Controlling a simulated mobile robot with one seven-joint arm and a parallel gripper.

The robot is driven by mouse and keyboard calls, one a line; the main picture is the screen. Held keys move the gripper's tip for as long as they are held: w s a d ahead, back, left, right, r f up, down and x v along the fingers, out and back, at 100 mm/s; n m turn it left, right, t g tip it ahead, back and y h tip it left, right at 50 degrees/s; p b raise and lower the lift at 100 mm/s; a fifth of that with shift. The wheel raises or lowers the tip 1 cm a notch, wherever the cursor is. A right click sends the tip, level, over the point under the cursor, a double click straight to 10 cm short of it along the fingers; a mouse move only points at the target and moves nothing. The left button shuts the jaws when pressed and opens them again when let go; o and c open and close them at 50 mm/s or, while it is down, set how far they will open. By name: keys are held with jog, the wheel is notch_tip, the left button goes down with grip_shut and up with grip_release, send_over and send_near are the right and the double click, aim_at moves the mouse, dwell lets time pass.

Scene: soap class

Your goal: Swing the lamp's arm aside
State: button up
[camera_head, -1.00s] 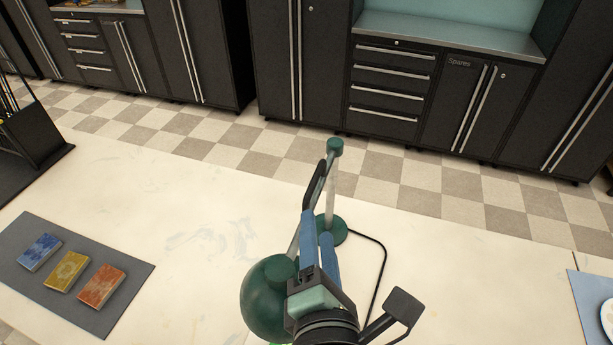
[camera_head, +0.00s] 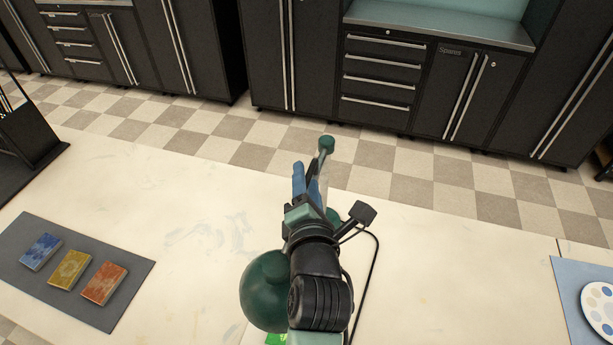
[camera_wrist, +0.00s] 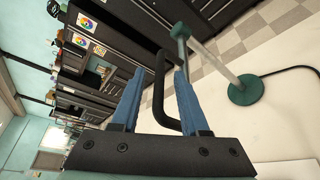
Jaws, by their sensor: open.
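The lamp stands on the pale table, with a dark green shade (camera_head: 262,295) toward me and a green joint (camera_head: 327,145) atop its post. Its round green base (camera_wrist: 245,90) and pale post (camera_wrist: 212,54) show at the right of the wrist view. A black bar handle (camera_wrist: 160,88) on the lamp's arm shows between the blue fingers of my gripper (camera_head: 306,175). The gripper is open, with one finger on each side of the handle; contact is not clear. My wrist and gripper hide most of the lamp's arm in the head view.
A grey mat (camera_head: 115,312) at left holds a blue, a yellow and an orange block. A blue mat (camera_head: 568,290) with a white paint palette (camera_head: 600,305) lies at right. A black cable (camera_head: 374,270) runs right of the lamp.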

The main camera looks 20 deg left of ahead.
jog(key=shift+c, duration=0.2)
grip_shut()
dwell(1.3)
